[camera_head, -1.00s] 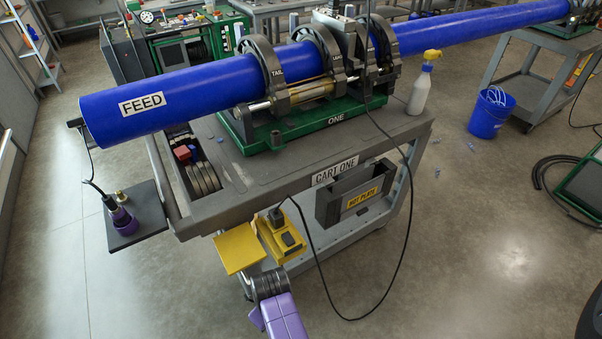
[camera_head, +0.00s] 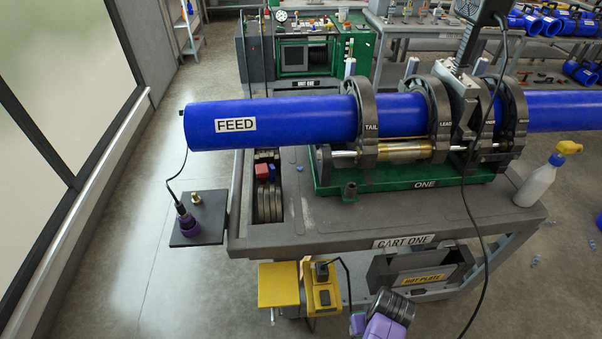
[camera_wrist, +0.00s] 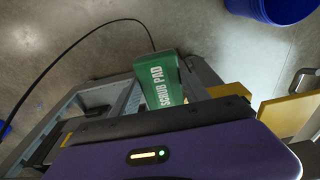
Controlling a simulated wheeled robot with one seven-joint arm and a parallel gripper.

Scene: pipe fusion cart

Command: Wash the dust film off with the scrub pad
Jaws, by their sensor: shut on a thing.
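The green scrub pad (camera_wrist: 160,82), lettered SCRUB PAD, shows in the wrist view at the front of my gripper (camera_wrist: 172,103). My gripper is shut on the pad; the purple wrist housing hides part of the grip. In the head view my purple and black arm is at the bottom edge, in front of the cart, and the pad does not show. The blue pipe marked FEED (camera_head: 290,120) lies across the cart, held in the dark clamp rings (camera_head: 365,130). I cannot make out a dust film on it.
The grey cart (camera_head: 330,237) carries the green clamp base (camera_head: 400,178) and a spray bottle (camera_head: 537,185). A hot plate holder (camera_head: 420,272) and a yellow tool (camera_head: 322,290) are at its front. A hanging cable (camera_head: 478,240) crosses that side. Open floor lies left.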

